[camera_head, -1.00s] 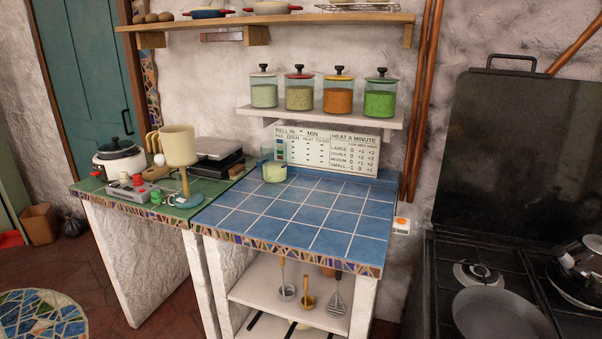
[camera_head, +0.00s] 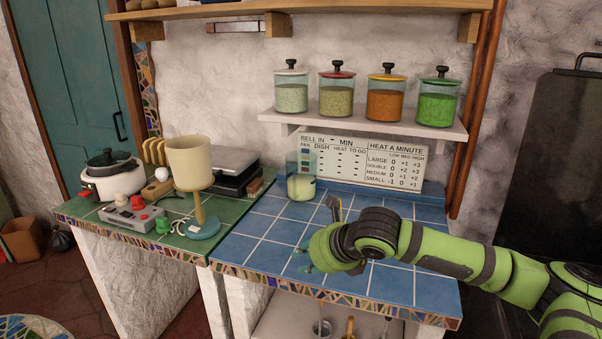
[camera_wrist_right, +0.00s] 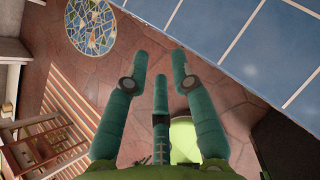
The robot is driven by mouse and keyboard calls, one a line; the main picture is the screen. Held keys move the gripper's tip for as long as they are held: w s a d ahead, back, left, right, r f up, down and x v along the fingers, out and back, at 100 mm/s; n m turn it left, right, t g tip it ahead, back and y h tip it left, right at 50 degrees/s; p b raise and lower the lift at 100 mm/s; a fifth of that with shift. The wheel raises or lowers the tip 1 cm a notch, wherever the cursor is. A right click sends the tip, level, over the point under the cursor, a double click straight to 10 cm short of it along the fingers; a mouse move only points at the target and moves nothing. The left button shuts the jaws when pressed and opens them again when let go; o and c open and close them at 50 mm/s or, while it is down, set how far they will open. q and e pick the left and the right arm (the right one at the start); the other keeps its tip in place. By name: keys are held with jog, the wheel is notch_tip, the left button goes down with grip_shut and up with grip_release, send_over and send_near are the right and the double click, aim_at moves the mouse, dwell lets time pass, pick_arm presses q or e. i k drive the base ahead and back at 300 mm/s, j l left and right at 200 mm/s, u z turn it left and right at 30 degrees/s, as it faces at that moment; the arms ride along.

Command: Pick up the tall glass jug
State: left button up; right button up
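The tall glass jug (camera_head: 302,164) stands upright at the back left of the blue tiled counter (camera_head: 262,228). It is clear, with something pale yellow-green in its lower part. My right gripper (camera_head: 318,232) is over the front middle of this counter, nearer than the jug and apart from it. In the right wrist view its three teal fingers (camera_wrist_right: 160,70) are spread open with nothing between them. That view shows the floor and the counter's edge, not the jug. My left gripper is not in view.
A sign (camera_head: 365,162) stands behind the jug. A shelf (camera_head: 362,124) with several lidded jars hangs above. On the green counter (camera_head: 105,221) to the left are a cream lamp (camera_head: 195,165), a cooker (camera_head: 112,182) and a dark appliance (camera_head: 232,180).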

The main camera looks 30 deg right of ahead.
aim_at(301, 164)
jog(key=i+l, duration=0.8)
jog(key=i, duration=0.15)
